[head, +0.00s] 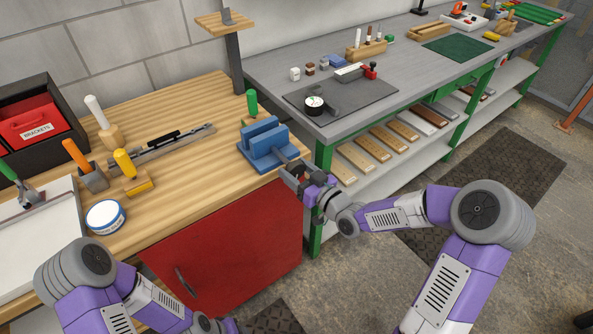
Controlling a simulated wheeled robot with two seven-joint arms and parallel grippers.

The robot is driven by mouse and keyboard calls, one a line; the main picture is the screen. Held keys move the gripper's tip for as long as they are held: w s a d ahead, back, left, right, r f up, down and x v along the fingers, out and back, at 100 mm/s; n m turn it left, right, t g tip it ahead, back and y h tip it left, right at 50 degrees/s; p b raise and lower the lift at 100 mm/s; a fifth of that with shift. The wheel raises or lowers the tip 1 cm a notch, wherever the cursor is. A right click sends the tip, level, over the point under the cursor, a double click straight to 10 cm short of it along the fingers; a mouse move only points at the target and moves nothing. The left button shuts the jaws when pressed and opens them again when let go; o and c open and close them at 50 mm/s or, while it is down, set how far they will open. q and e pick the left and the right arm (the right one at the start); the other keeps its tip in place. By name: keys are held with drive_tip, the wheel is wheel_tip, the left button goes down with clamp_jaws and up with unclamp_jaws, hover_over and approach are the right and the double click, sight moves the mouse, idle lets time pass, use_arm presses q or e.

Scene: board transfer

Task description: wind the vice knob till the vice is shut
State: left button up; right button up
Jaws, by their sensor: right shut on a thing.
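The blue vice (262,159) sits at the right front corner of the wooden bench top, its two upright jaw plates parallel with a gap between them. Its knob is on the side facing the right arm and is largely hidden by my right gripper (294,174). My right gripper is at the vice's front right, its fingers closed around the knob.
The wooden bench (190,190) also holds a green-handled tool (252,102) behind the vice, a round blue-and-white tin (105,217), and a red bin (30,122). A red cabinet door (235,235) is below. A grey workbench (300,80) stands close behind on the right.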

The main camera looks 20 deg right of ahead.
drive_tip(key=shift+m, duration=0.3)
drive_tip(key=m+p, duration=0.1)
drive_tip(key=m, duration=0.3)
drive_tip(key=shift+p, duration=0.3)
drive_tip(key=m+t+p, duration=0.1)
drive_tip(key=m, duration=0.3)
drive_tip(key=shift+m, duration=0.3)
drive_tip(key=m+p, duration=0.2)
drive_tip(key=m, duration=0.3)
drive_tip(key=shift+f+h, duration=0.15)
drive_tip(key=shift+h, duration=0.15)
drive_tip(key=shift+m+t+h+p, duration=0.35)
drive_tip(key=shift+m+p, duration=0.2)
drive_tip(key=shift+m, duration=1.65)
drive_tip(key=shift+f, duration=0.1)
drive_tip(key=o, duration=1)
drive_tip(key=shift+o, duration=0.2)
